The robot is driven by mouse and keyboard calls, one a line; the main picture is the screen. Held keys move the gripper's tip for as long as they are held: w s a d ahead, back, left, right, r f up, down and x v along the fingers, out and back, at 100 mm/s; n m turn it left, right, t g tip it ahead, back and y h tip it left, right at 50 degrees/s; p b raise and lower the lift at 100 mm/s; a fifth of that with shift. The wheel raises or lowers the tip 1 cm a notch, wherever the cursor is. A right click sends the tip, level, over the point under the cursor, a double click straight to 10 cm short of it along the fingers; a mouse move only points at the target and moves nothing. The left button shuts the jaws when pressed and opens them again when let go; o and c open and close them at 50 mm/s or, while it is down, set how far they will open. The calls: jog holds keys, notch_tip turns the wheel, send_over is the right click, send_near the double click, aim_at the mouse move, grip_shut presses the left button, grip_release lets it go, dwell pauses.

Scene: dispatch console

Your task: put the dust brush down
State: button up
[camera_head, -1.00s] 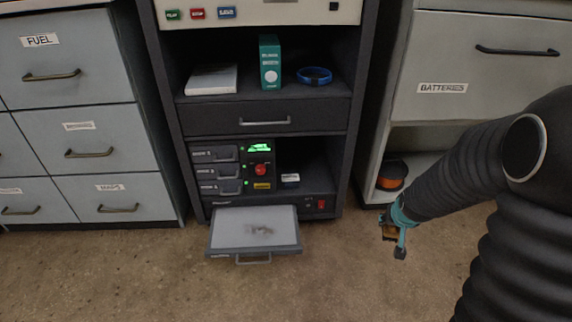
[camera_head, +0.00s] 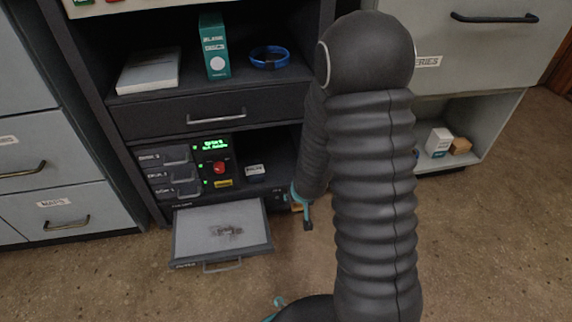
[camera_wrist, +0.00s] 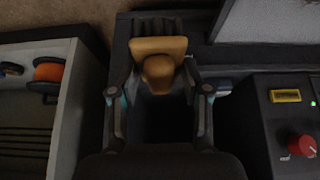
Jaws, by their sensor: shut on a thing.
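The dust brush, with a tan wooden handle (camera_wrist: 158,62), shows between my fingers in the wrist view. My gripper (camera_wrist: 160,88) is shut on it, with one finger on each side. In the head view my gripper (camera_head: 303,212) is low, just right of the open drawer and in front of the console's lower bay. Only a bit of tan shows beside it there, and my arm hides the rest. Whether the brush touches any surface cannot be told.
An open drawer (camera_head: 190,254) with a grey smudge on its light panel juts out low. A small dark box (camera_head: 255,173) stands in the lower bay. Above are a teal box (camera_head: 214,50) and a blue ring (camera_head: 269,57). An orange spool (camera_wrist: 48,72) sits in the left compartment.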

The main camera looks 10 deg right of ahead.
jog(key=w, duration=1.3)
jog(key=shift+w, duration=0.4)
jog(key=w+p, duration=0.1)
jog(key=w, duration=0.1)
jog(key=shift+w+r+p, duration=0.15)
jog(key=shift+w+p, duration=0.15)
jog(key=shift+w, duration=0.1)
jog(key=shift+f+b, duration=0.45)
jog(key=shift+b, duration=0.05)
jog(key=shift+f, duration=0.15)
jog(key=o, duration=1.1)
